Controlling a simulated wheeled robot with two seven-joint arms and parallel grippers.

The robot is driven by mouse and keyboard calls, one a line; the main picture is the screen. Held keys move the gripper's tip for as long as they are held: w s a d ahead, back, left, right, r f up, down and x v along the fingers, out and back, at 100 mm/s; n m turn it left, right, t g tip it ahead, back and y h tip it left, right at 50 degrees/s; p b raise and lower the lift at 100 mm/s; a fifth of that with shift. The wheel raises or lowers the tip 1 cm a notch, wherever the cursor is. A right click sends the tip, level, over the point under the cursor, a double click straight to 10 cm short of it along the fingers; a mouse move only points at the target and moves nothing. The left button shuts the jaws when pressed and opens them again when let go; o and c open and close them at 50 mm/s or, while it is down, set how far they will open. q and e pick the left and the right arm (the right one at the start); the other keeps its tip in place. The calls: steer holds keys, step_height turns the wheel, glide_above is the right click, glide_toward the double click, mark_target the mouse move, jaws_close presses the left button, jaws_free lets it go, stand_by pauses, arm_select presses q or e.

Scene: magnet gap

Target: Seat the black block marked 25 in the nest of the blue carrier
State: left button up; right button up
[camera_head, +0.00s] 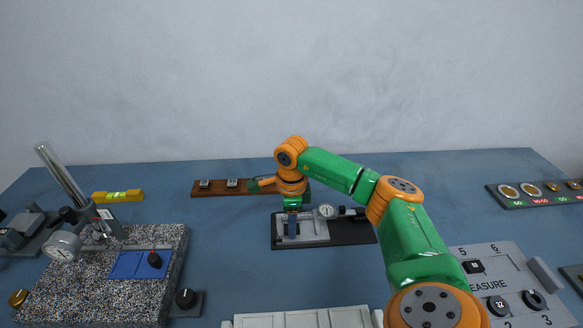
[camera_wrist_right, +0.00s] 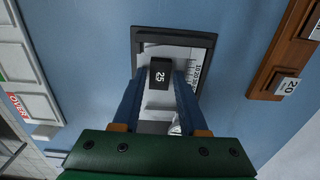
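The black block marked 25 (camera_wrist_right: 160,75) is between the fingertips of my right gripper (camera_wrist_right: 162,84) in the right wrist view, its number facing the camera. The blue fingers appear to touch it on both sides. In the head view, the right gripper (camera_head: 292,224) points down over the left part of a black tray; the block cannot be made out there. The blue carrier (camera_head: 126,264) lies on the speckled granite plate at the left, far from this gripper. A dark knob stands at its right side; its nest is not clear. My left gripper is not in view.
The black tray (camera_head: 350,240) holds a dial caliper. Behind it is a wooden rack (camera_head: 212,192) with small blocks. The granite plate (camera_head: 80,300) carries a dial gauge stand (camera_head: 66,176). A grey numbered panel (camera_head: 500,262) lies at the right. Blue table is clear between tray and granite.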

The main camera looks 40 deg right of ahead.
jaws_close()
step_height(320, 180, up, 5)
steer(key=p, duration=0.4)
steer(key=shift+r+p, duration=0.2)
steer(key=shift+p, duration=0.15)
steer(key=shift+f, duration=0.15)
